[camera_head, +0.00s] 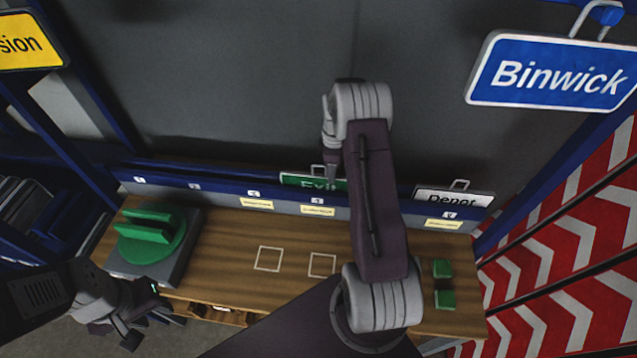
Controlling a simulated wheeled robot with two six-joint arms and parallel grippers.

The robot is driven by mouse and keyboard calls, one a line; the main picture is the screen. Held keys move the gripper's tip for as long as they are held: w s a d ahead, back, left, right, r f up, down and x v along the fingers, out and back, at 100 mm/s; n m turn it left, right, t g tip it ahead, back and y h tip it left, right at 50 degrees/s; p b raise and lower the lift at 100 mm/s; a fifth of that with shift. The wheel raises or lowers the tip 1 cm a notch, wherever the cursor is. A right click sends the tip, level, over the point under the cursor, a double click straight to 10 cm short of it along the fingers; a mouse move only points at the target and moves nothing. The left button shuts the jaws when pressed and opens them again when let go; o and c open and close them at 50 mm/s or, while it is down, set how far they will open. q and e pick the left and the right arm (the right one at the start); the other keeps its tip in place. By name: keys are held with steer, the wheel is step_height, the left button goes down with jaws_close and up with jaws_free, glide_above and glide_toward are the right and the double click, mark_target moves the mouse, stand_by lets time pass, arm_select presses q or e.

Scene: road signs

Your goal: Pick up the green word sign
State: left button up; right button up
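The green word sign (298,180) reads "Exi", with its right end hidden behind my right arm. It stands upright at the blue-edged rail along the back of the wooden bench. My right arm crosses the middle of the view, and its wrist bends down just above and behind the sign. Only a dark narrow part of my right gripper (332,172) shows there, close to the sign; its fingers cannot be made out, nor whether they touch it. My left gripper (150,322) is at the lower left, apart from the sign, with its fingers spread and nothing seen between them.
The wooden bench (225,265) has two white square outlines. A green fixture (148,238) on a grey base is at left, green blocks (443,268) at right. A white "Depot" sign (452,198) stands at the rail. Blue "Binwick" (550,75) and yellow (28,42) signs hang above.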

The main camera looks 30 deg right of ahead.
steer(key=f, duration=0.2)
steer(key=f+p, duration=0.1)
steer(key=shift+s+f+p, duration=0.3)
steer(key=shift+s+f, duration=0.05)
steer(key=shift+f, duration=0.2)
steer(key=shift+w, duration=0.1)
steer(key=shift+c, duration=0.9)
arm_select(q)
step_height(320, 180, up, 2)
steer(key=shift+s+r, duration=0.15)
steer(key=shift+r, duration=0.05)
arm_select(e)
jaws_close()
